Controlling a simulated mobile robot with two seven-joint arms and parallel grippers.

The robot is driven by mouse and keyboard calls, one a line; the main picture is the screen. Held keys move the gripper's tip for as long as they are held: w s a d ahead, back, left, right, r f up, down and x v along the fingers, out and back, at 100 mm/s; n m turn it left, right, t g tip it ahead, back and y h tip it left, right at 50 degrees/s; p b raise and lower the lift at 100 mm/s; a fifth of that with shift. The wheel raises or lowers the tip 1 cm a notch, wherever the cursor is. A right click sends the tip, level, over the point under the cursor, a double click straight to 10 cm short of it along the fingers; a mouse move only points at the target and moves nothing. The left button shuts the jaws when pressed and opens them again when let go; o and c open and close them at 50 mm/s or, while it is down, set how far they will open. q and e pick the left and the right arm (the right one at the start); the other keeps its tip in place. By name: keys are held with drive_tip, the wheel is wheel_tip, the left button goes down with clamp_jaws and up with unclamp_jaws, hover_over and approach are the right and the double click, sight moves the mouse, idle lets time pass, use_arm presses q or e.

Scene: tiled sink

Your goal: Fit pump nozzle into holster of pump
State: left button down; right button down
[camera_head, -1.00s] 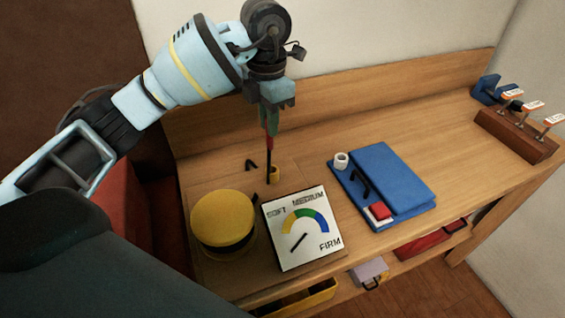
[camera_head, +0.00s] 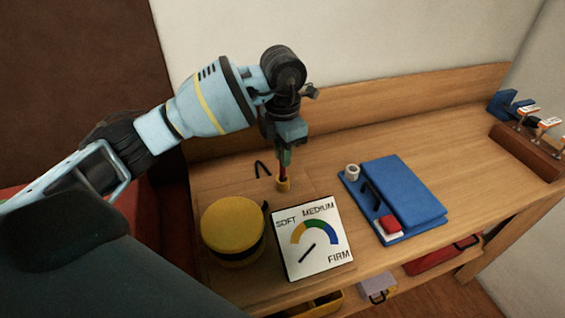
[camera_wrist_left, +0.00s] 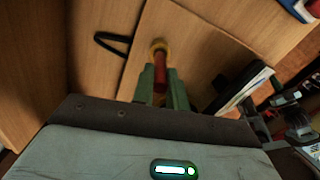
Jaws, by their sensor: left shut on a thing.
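My left gripper (camera_head: 285,158) points down above the wooden bench and is shut on the red pump nozzle (camera_head: 283,174). In the left wrist view the green fingers (camera_wrist_left: 161,85) are on both sides of the red nozzle (camera_wrist_left: 159,72). The nozzle's lower end meets the yellow holster ring (camera_head: 283,185), which also shows in the left wrist view (camera_wrist_left: 158,46). How deep the tip sits inside the ring is hidden. The yellow and black pump (camera_head: 233,226) stands in front, beside the white gauge board (camera_head: 316,262) marked SOFT, MEDIUM, FIRM. My right gripper is not in view.
A black hook (camera_head: 262,169) stands left of the holster. A blue case (camera_head: 405,195) with a white roll and a red block lies to the right. A wooden rack (camera_head: 528,150) of stamps stands at far right.

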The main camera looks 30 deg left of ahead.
sight(282, 176)
use_arm(q)
drive_tip(key=shift+f, duration=1.75)
drive_tip(key=shift+f, duration=0.2)
drive_tip(key=c, duration=1.4)
unclamp_jaws()
drive_tip(key=shift+r, duration=0.1)
wheel_tip(282, 176, up, 12)
drive_tip(key=shift+r, duration=0.15)
